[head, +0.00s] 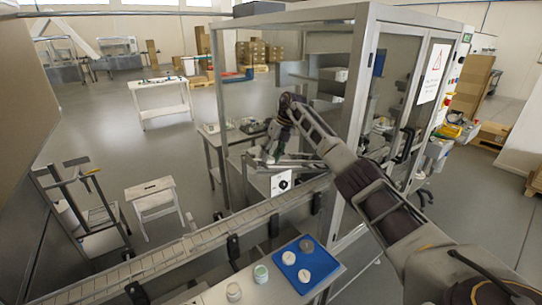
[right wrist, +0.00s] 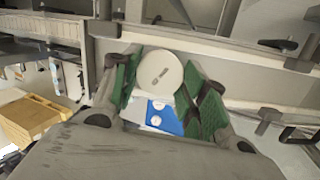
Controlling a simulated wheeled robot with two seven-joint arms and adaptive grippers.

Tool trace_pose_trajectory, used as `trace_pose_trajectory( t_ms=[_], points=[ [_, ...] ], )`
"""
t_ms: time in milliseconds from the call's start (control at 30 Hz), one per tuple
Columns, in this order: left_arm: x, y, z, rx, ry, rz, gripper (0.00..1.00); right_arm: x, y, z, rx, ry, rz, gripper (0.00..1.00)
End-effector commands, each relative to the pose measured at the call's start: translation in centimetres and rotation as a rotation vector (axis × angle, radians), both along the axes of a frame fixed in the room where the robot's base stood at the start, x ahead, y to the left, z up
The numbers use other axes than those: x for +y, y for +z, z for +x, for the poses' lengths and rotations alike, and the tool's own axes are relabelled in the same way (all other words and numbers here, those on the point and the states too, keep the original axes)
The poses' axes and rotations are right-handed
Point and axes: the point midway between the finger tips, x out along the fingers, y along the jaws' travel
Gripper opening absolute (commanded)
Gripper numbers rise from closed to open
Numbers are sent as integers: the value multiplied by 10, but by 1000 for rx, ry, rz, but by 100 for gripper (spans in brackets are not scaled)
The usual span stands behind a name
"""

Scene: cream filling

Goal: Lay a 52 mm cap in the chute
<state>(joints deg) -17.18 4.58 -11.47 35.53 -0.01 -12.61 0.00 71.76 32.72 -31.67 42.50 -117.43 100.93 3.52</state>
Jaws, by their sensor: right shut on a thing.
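My right gripper (head: 267,157) reaches into the machine enclosure, above a small metal unit with a black knob (head: 281,183). In the right wrist view, its green-padded fingers (right wrist: 160,85) are shut on a round white cap (right wrist: 160,73) with a small dark mark on its face. The cap is hard to make out in the head view. Sloping metal rails (head: 303,163) beside the gripper may be the chute; I cannot tell for sure, nor whether the cap touches them. My left gripper is not in view.
A blue tray (head: 323,282) with a grey cap (head: 307,245) and white caps (head: 289,258) lies on the front table. A conveyor (head: 190,245) runs into the enclosure, whose frame post (head: 357,100) stands close to my right arm.

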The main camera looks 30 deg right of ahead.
Motion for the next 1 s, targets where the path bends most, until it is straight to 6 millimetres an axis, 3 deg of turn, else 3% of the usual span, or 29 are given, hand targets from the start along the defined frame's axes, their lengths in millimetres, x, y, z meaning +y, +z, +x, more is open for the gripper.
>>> trace_pose_trajectory(
  t_ms=[33,233,667,1000],
  points=[
    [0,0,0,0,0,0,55,0,0,0,0,0,0,45],
    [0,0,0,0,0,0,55,0,0,0,0,0,0,69],
    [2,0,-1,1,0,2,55,-1,3,0,0,0,0,69],
    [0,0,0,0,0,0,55,-11,30,-3,-2,-2,0,69]
  ],
)
